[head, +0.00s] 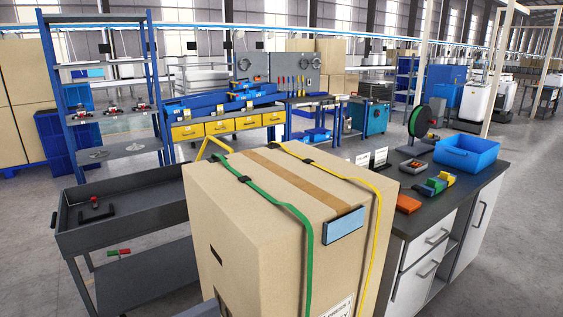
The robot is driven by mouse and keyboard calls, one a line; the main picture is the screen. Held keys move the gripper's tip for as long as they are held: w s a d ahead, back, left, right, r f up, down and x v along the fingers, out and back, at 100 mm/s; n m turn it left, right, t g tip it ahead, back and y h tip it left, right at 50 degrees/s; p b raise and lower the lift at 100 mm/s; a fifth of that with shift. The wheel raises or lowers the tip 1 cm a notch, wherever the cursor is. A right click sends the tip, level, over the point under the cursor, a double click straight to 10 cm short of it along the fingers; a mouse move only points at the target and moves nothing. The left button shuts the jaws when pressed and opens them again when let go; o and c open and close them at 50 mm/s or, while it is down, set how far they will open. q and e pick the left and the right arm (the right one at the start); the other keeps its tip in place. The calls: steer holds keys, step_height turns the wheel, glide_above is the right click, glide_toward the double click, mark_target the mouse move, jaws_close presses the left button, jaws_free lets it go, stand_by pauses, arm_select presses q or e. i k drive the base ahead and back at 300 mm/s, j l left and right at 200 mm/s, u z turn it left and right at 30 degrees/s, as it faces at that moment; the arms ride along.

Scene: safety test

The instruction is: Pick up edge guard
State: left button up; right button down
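A large cardboard box (245,235) stands close in front of me. A green strap (285,205) and a yellow strap (330,178) run over its top and down its near side. A flat light-blue piece with a dark top edge (343,226) sits at the box's near top edge, between the straps, by the end of the brown tape; it looks like an edge guard, but I cannot be sure. A black angled piece (97,216) lies in the grey cart's upper tray and could also be a guard. Neither gripper is in view.
The grey cart (130,198) stands left of the box. A dark-topped workbench (470,182) on the right holds a blue bin (466,153), an orange item (408,204), coloured blocks (437,184) and a green-rimmed reel (421,121). Open floor lies at far right.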

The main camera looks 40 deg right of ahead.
mark_target(442, 175)
steer(key=z, duration=2.2)
